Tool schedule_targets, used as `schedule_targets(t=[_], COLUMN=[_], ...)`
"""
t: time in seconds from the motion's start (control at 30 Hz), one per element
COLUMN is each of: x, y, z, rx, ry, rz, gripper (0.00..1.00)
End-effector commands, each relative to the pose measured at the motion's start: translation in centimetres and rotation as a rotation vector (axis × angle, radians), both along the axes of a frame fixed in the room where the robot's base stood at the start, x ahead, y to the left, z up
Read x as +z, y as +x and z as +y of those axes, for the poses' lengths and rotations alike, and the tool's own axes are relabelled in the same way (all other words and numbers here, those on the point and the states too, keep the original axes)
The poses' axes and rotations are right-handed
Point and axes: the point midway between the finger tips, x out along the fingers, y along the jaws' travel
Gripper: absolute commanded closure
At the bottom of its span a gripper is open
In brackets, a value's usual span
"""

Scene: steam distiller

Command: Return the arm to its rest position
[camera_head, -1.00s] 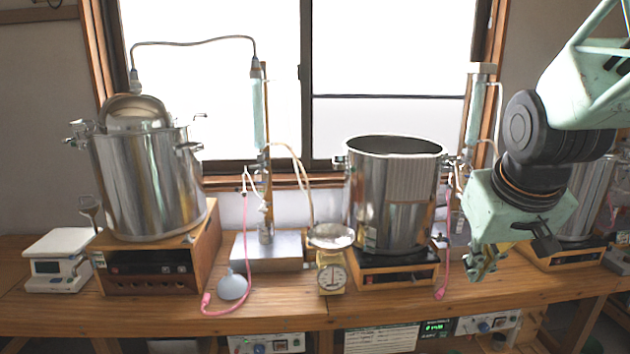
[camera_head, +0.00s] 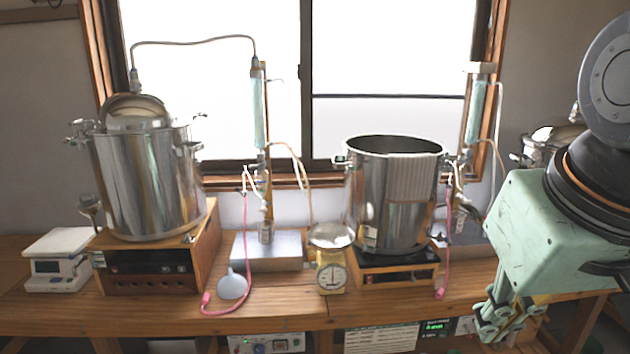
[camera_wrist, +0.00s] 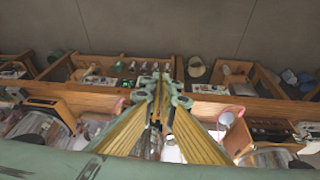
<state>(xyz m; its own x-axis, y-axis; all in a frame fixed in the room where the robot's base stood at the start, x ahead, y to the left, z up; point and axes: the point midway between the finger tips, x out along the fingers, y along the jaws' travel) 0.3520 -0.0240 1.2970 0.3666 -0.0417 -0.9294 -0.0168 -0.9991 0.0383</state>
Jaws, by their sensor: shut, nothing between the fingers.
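My gripper (camera_head: 492,322) hangs at the lower right in the head view, in front of the bench's front edge. Its fingers are closed together and hold nothing. In the wrist view my gripper (camera_wrist: 160,82) shows at the centre, with its fingers meeting above the bench area. My arm's green wrist part and dark joints fill the right side of the head view and hide part of the bench there. No object touches the gripper in the head view.
The wooden bench (camera_head: 300,312) carries a lidded steel pot (camera_head: 150,185), an open steel pot (camera_head: 395,200), a dial scale (camera_head: 331,275) and a white balance (camera_head: 60,260). A glass condenser column (camera_head: 259,110) stands by the window. Another pot (camera_head: 550,142) is partly hidden behind my arm.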

Motion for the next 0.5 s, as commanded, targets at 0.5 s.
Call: schedule_targets(t=[0.5], x=[0.2], y=[-7.6], z=[2.2], rx=[0.016], ry=[0.035], rz=[0.031], gripper=[1.0])
